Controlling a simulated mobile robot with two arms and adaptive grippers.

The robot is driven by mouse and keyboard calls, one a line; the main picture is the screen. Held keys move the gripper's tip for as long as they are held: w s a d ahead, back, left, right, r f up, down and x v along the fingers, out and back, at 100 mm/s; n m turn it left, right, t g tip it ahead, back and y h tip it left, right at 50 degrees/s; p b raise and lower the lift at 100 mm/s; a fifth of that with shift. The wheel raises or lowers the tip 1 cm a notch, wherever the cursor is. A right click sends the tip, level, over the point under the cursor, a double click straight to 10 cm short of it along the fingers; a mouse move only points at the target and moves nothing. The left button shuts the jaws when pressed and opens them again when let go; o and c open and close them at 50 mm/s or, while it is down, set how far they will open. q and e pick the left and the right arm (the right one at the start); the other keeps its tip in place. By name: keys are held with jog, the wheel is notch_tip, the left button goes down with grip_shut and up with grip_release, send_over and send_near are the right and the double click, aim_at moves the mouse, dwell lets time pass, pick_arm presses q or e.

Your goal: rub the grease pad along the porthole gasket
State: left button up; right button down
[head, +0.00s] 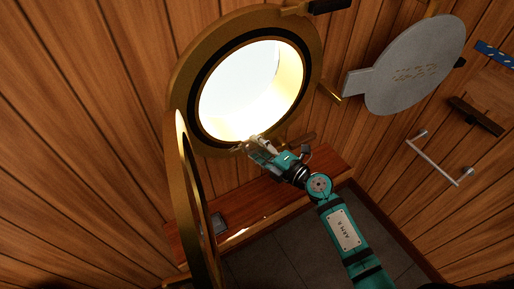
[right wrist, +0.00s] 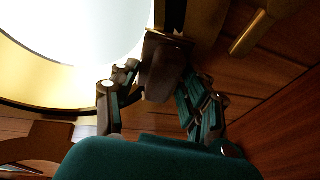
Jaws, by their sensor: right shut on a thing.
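The porthole (head: 252,88) is a round brass frame in the wood wall with bright light inside. Its gasket (head: 195,112) is a black ring set in the brass. My right gripper (head: 256,146) is at the lower edge of the porthole frame. In the right wrist view its fingers (right wrist: 158,98) are shut on a dark brown block, which looks like the grease pad (right wrist: 165,68). The pad's far end is close to a dark strip beside the bright opening; I cannot tell whether they touch. My left gripper is not in view.
A brass-rimmed porthole cover (head: 184,180) stands swung open at the left. A wooden shelf (head: 262,208) runs below, with a small dark box (head: 218,222) on it. A grey round plate (head: 415,68) and a metal rail (head: 437,162) are on the right.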

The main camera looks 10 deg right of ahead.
jog(key=d, duration=0.1)
jog(key=w+d, duration=0.1)
jog(key=d, duration=0.1)
jog(key=shift+w+d, duration=0.2)
jog(key=shift+a+r, duration=0.1)
jog(key=shift+a, duration=0.05)
jog(key=shift+s+a+r+p, duration=0.1)
jog(key=shift+s+a+p, duration=0.15)
jog(key=shift+a+p, duration=0.25)
jog(key=shift+s+a+p, duration=0.25)
jog(key=shift+a+p, duration=0.1)
jog(key=shift+a, duration=0.25)
jog(key=shift+s+a, duration=0.15)
jog(key=shift+a, duration=0.25)
jog(key=shift+s+a, duration=0.1)
jog(key=shift+a, duration=0.05)
